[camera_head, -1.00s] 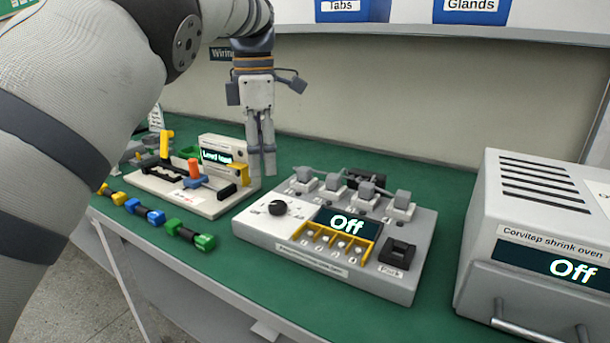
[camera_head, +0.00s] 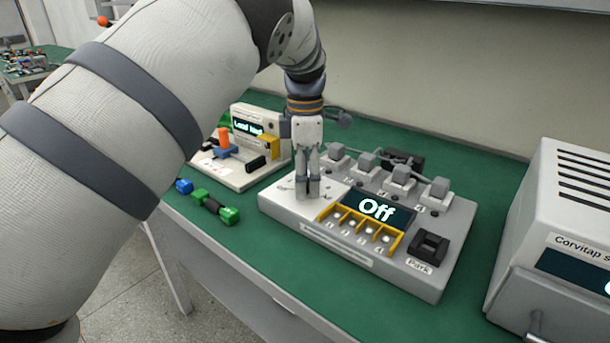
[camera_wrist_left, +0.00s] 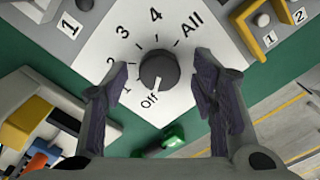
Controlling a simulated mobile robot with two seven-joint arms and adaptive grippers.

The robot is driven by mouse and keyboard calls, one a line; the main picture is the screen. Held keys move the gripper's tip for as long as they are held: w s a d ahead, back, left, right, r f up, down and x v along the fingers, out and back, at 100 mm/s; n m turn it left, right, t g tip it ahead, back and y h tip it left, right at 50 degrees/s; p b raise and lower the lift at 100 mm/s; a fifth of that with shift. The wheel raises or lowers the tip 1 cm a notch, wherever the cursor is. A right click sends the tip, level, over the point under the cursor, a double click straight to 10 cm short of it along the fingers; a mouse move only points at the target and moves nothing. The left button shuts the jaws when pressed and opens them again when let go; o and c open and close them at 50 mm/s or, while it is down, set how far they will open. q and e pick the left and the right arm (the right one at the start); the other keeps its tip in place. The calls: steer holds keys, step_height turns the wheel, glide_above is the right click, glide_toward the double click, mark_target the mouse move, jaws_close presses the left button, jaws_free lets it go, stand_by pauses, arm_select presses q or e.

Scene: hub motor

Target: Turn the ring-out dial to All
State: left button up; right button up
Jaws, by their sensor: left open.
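The ring-out dial (camera_wrist_left: 159,70) is a dark round knob on a white plate marked Off, 1, 2, 3, 4 and All in the left wrist view. Its pale pointer mark lies on the side toward Off. My left gripper (camera_wrist_left: 158,95) is open, with one finger on each side of the dial; I cannot tell whether they touch it. In the head view the left gripper (camera_head: 308,190) points down over the dial's place and hides the dial. The ring-out box (camera_head: 350,262) has a display (camera_head: 377,206) reading Off. My right gripper is not in view.
Grey clamps (camera_head: 400,182) stand along the box's back, and yellow-framed terminals (camera_head: 352,228) and a black Park socket (camera_head: 428,250) are on its front. A lead-test unit (camera_head: 262,150) stands left, a shrink oven (camera_head: 565,230) right. Green and blue connectors lie near the table's front edge.

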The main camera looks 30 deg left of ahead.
arm_select(q)
steer(key=c, duration=1.2)
